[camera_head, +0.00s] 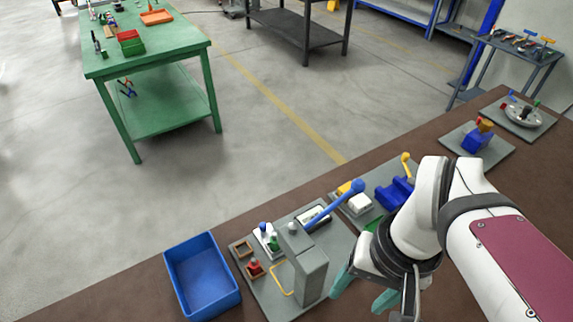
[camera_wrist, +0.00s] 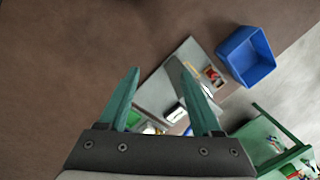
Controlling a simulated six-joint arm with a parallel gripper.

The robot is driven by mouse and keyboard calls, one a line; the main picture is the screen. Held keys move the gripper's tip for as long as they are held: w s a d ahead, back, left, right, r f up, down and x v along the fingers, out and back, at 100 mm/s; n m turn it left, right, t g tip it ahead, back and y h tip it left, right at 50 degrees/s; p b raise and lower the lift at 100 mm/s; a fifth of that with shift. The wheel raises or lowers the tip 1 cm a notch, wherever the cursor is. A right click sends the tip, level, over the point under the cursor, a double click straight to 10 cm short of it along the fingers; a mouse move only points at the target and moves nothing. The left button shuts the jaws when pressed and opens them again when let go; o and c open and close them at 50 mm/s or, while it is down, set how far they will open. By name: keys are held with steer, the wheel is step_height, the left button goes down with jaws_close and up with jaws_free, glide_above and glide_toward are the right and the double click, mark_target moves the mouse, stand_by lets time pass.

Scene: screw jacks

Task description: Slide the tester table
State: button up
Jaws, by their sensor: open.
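A tester (camera_head: 308,266) stands on a grey base plate on the brown bench, with a grey upright block and a long lever with a blue grip (camera_head: 338,200). Beside the block are a small light carriage with blue and green knobs (camera_head: 268,238), a red piece (camera_head: 255,268) and a yellow bent handle (camera_head: 281,277). I cannot tell which part is the sliding table. My gripper (camera_head: 362,290) is open and empty, right of the tester block. In the wrist view my gripper (camera_wrist: 160,75) shows both teal fingers apart, with the grey base plate (camera_wrist: 158,92) beyond them, partly hidden.
An empty blue bin (camera_head: 203,277) stands left of the tester; it also shows in the wrist view (camera_wrist: 247,56). A blue vise-like fixture (camera_head: 395,192) lies behind my gripper, partly hidden by my arm. Further fixtures (camera_head: 477,138) stand at the right. Bare bench lies between them.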

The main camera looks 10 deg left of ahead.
steer(key=w+a+n, duration=0.1)
steer(key=w, duration=0.1)
steer(key=w+a+n, duration=0.1)
steer(key=w+n, duration=0.1)
steer(key=w, duration=0.1)
steer(key=w+a+r+n, duration=0.1)
steer(key=w+a+n, duration=0.1)
steer(key=w, duration=0.1)
steer(key=shift+a, duration=0.1)
steer(key=shift+c, duration=0.6)
steer(key=n+h, duration=0.1)
steer(key=n, duration=1.3)
glide_above(263, 225)
step_height(263, 225, down, 7)
step_height(263, 225, down, 14)
steer(key=shift+r, duration=0.1)
steer(key=shift+a+f, duration=0.1)
steer(key=shift+f, duration=0.65)
jaws_close()
steer(key=shift+r, duration=0.1)
